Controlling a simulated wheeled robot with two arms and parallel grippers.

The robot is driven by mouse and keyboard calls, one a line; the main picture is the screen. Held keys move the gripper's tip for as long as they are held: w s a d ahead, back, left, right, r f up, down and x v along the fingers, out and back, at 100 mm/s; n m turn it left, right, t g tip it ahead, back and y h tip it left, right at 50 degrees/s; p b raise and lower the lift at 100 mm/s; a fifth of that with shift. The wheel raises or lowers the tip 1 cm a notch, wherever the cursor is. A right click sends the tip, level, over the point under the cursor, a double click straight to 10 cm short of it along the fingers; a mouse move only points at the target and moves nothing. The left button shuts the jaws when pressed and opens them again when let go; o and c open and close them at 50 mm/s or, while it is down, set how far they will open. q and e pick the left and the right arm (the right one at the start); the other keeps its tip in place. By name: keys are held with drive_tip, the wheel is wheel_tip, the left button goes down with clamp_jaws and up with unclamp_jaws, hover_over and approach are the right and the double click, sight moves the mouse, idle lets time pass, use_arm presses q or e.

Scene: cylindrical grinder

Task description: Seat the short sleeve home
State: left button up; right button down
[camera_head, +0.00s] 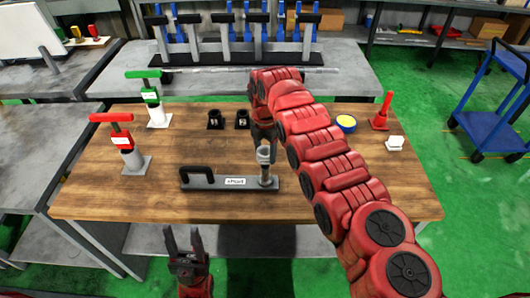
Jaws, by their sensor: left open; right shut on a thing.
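A dark fixture plate (207,182) with a black handle and a white label lies on the wooden table. A short metal post (266,180) stands at its right end. A short grey sleeve (264,155) is at the top of the post. My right gripper (265,146) comes down from above and is shut on the sleeve. Its fingers are small and partly hidden by the red arm. I cannot tell whether the sleeve is around the post or just above it. My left gripper (186,243) is open and empty in front of the table's near edge.
Two small black cups (215,119) stand behind the plate. A green-topped tool (154,100) and a red-topped tool (124,140) stand at the left. The table's front left is clear.

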sight(265, 172)
idle(0.7)
drive_tip(key=shift+b, duration=0.5)
drive_tip(key=shift+f+b, duration=1.8)
drive_tip(key=shift+f, duration=0.9)
drive_tip(key=shift+f+b, duration=2.1)
drive_tip(key=shift+f, duration=0.5)
unclamp_jaws()
drive_tip(key=shift+r, duration=0.15)
wheel_tip(265, 172, up, 9)
drive_tip(key=shift+a+f+b, duration=0.1)
drive_tip(key=shift+a+b, duration=0.05)
drive_tip(key=shift+b, duration=0.6)
wheel_tip(265, 172, up, 8)
drive_tip(key=p, duration=0.7)
drive_tip(key=shift+r, duration=0.25)
